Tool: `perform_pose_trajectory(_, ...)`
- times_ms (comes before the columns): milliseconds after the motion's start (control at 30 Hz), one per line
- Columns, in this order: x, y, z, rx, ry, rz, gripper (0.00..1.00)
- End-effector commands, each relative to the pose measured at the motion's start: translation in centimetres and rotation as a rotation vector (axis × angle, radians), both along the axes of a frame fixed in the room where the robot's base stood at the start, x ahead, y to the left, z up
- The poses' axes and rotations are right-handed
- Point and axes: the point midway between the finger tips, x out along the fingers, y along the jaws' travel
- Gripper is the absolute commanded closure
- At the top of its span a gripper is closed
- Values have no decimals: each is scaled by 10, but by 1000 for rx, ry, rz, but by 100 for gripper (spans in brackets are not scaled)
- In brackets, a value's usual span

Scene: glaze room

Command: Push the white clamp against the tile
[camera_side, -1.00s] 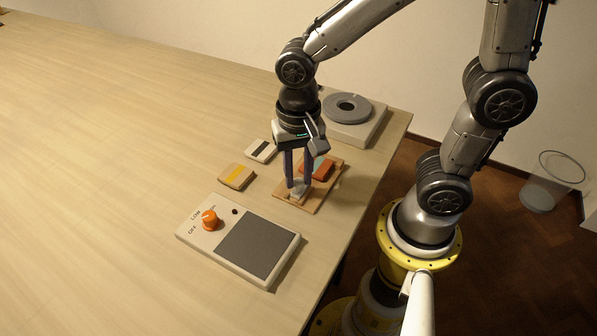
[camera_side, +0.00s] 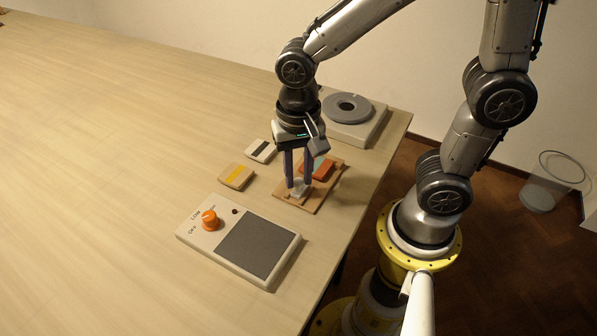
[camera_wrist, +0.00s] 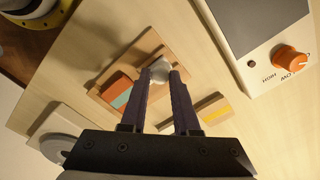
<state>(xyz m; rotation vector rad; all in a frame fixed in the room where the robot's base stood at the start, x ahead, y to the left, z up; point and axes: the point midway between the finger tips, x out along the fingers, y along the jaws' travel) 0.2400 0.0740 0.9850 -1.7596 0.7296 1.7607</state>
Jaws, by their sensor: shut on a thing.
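The white clamp (camera_side: 300,189) is at the near end of a wooden board (camera_side: 312,203). It also shows between my fingertips in the wrist view (camera_wrist: 160,67). My gripper (camera_side: 299,184) points down with its fingers closed on the clamp, low over the board. The tile (camera_side: 325,171) is orange-red with a teal stripe and lies farther along the same board, partly behind my fingers. In the wrist view the tile (camera_wrist: 115,93) lies left of the clamp, and a narrow strip of board seems to show between them.
A tile with a yellow stripe (camera_side: 237,176) and one with a dark stripe (camera_side: 260,151) lie left of the board. A control box with a grey plate (camera_side: 258,246) and an orange knob (camera_side: 210,220) stands in front. A grey ring on a pale block (camera_side: 347,107) is behind.

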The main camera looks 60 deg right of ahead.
Motion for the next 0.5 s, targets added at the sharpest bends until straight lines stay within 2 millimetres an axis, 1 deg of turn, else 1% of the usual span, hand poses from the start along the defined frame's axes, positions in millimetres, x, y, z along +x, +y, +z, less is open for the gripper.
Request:
perform_pose_trajectory(333,0,0,1,1,-2,-1,100)
perform_pose_trajectory(500,1,-12,2,1,-4,-5,100)
